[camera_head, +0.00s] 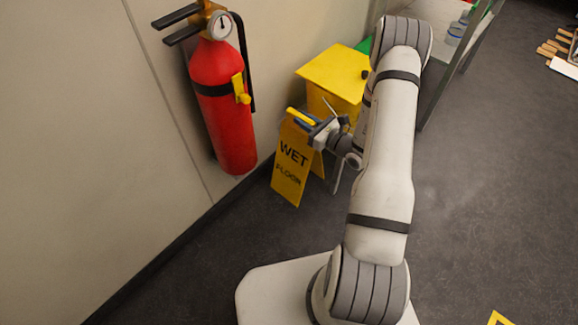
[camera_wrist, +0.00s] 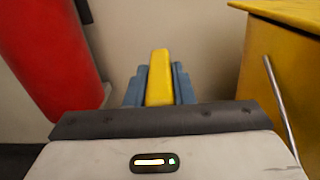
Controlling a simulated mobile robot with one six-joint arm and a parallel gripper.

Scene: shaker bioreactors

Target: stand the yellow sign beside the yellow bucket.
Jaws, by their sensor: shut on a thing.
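The yellow wet floor sign (camera_head: 289,164) is upright in front of the wall in the head view, its two panels spread in an A shape. My gripper (camera_head: 303,119) is shut on its top edge. In the wrist view the yellow top of the sign (camera_wrist: 159,80) sits between the blue-grey fingers of my gripper (camera_wrist: 159,86). A yellow box-shaped container with a flat lid, seemingly the yellow bucket (camera_head: 335,72), stands just behind and right of the sign. It also shows at the right of the wrist view (camera_wrist: 284,70). Whether the sign's feet touch the floor is unclear.
A red fire extinguisher (camera_head: 221,105) hangs on the wall left of the sign, close to my gripper; it also shows in the wrist view (camera_wrist: 52,50). A shelf unit (camera_head: 452,62) stands right of the container. Dark floor is open at right.

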